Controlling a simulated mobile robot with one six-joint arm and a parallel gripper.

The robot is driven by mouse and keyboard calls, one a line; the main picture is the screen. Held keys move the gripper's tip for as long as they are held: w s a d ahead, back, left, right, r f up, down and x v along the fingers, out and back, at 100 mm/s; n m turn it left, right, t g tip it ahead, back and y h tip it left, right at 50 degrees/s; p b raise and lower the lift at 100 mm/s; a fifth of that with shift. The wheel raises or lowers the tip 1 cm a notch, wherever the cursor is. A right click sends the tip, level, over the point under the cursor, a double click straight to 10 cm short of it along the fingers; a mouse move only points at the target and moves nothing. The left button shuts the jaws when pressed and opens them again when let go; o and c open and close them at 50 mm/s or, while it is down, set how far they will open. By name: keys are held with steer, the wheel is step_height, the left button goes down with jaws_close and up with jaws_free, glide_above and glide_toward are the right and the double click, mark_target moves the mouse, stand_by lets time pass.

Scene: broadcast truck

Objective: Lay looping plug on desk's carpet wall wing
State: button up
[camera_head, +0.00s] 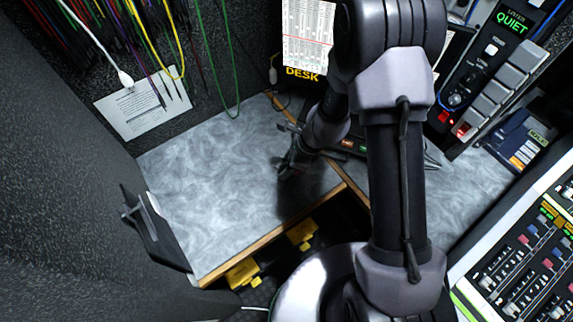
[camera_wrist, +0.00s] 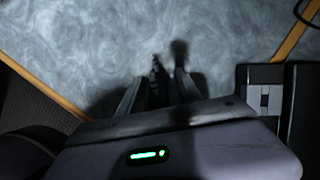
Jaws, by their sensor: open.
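The desk wing (camera_head: 210,190) by the carpeted wall is a grey marbled top with a wooden edge, and it also fills the wrist view (camera_wrist: 90,40). My gripper (camera_head: 288,168) is low over its right part, near the front edge. In the wrist view my gripper (camera_wrist: 157,90) has its fingers apart. A small dark upright piece (camera_wrist: 155,66) shows just beyond and between the fingertips. It may be the looping plug, but it is too dark to be sure, and I cannot tell whether it touches the fingers or the desk. Shadow covers the spot.
Coloured cables (camera_head: 120,25) hang at the back left above a pinned paper sheet (camera_head: 145,105). A black stand (camera_head: 155,230) is at the wing's left edge. A button panel (camera_head: 490,90) and a fader console (camera_head: 525,260) are right. The wing's left and middle are clear.

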steer(key=s+d+r+n+t+p, duration=0.1)
steer(key=d+r+n+p, duration=0.2)
steer(key=r, duration=1.1)
steer(key=s+d+r+n+t+p, duration=0.1)
steer(key=s+r+n+p, duration=0.2)
steer(key=r, duration=1)
steer(key=s+d+r+n+t+h+p, duration=0.1)
steer(key=s+d+r+n+t+h, duration=0.1)
steer(key=s+d+r+n, duration=0.3)
steer(key=s+r+n+t, duration=0.1)
steer(key=s+r+n, duration=0.3)
steer(key=s+r, duration=0.4)
steer(key=shift+s+r+n, duration=0.2)
steer(key=shift+r+n, duration=0.2)
steer(key=shift+r, duration=0.3)
